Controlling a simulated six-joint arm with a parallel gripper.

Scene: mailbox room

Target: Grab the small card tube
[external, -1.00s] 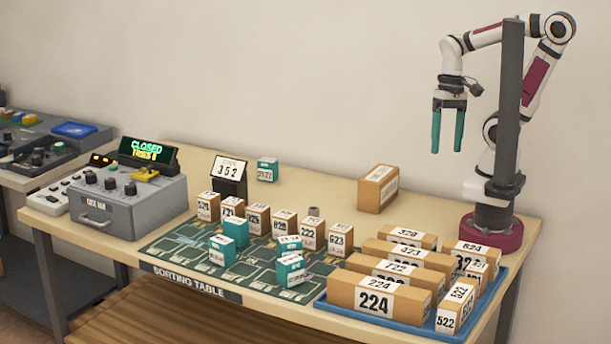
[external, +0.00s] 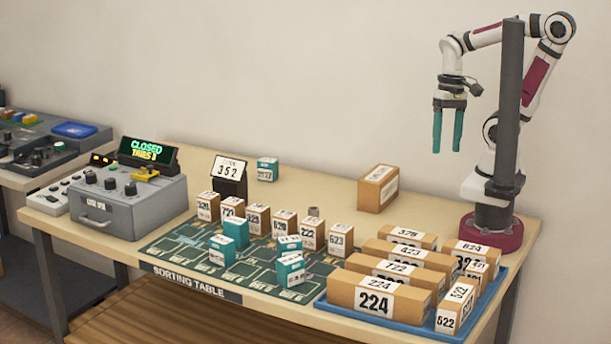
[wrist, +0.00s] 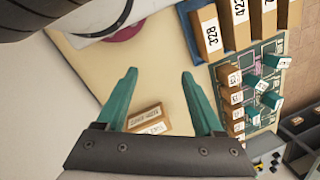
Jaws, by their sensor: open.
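A small grey-brown cylinder (external: 314,211), which looks like the card tube, stands on the table just behind the row of small numbered boxes. I cannot make it out in the wrist view. My gripper (external: 447,148) hangs high above the right part of the table, fingers pointing down. It is to the right of the cylinder and well above it. Its two teal fingers are apart, with nothing between them; they also show in the wrist view (wrist: 160,73).
A brown box (external: 377,189) stands alone at the back. Brown and teal boxes crowd the green sorting mat (external: 167,246). A blue tray (external: 335,306) of larger boxes lies front right. A number stand (external: 230,175) and grey console (external: 130,206) are left. The table's back right is clear.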

